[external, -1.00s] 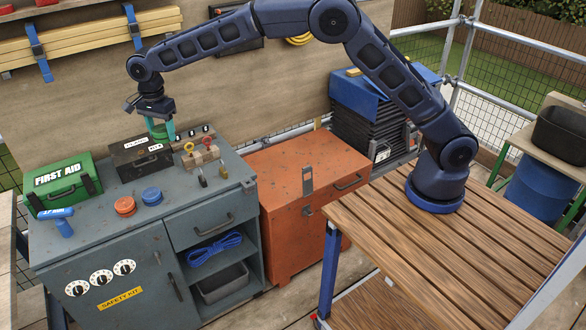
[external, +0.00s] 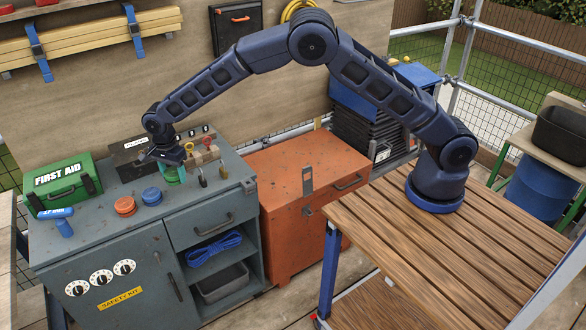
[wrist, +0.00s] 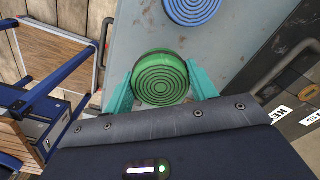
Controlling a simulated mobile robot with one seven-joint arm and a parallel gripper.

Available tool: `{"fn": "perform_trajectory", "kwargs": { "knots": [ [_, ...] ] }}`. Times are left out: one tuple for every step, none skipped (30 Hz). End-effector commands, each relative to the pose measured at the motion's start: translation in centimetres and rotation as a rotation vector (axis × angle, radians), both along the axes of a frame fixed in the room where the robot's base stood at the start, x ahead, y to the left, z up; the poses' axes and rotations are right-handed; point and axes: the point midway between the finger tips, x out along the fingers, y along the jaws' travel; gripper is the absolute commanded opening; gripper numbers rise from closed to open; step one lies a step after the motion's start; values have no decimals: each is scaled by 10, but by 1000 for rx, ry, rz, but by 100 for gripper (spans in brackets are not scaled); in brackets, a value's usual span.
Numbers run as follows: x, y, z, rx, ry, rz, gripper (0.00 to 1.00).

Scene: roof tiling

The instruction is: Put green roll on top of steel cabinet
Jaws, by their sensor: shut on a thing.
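The green roll (wrist: 161,78) is a short disc with concentric rings on its face. In the wrist view it sits between the two teal fingers of my gripper (wrist: 161,92), which is shut on it. In the external view my gripper (external: 174,179) is low over the top of the blue-grey steel cabinet (external: 187,207), in front of the black tool case. There the green roll is mostly hidden by my wrist and the fingers. It is at or just above the cabinet top; I cannot tell if it touches.
A blue roll (external: 151,195) and an orange roll (external: 125,206) lie just left on the cabinet. A black case (external: 128,160) is behind, a padlock rack (external: 204,158) to the right. A green first aid box (external: 62,184) and blue-handled tool (external: 61,224) are at left.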

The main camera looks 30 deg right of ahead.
Motion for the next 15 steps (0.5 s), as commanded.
{"fn": "perform_trajectory", "kwargs": {
  "knots": [
    [0, 0, -2, 0, 0, 0, 32],
    [0, 0, -3, 0, 0, 0, 32],
    [0, 0, -5, 0, 0, 0, 32],
    [0, 0, -7, -1, 1, 0, 32],
    [0, 0, -9, -1, 1, 0, 32],
    [0, 0, -13, -2, 1, 0, 32],
    [0, 0, -17, -2, 1, 0, 32],
    [0, -1, -21, -2, 1, 0, 32],
    [0, 0, -27, -2, 1, 0, 32],
    [0, 0, -31, -2, 1, 0, 32],
    [0, -1, -35, -2, 1, 0, 32],
    [0, 0, -40, -2, 1, 0, 32],
    [0, 0, -43, -1, 0, 0, 32],
    [0, 0, -45, -1, -1, 0, 32],
    [0, 0, -46, 0, 0, 0, 32]
  ]
}}
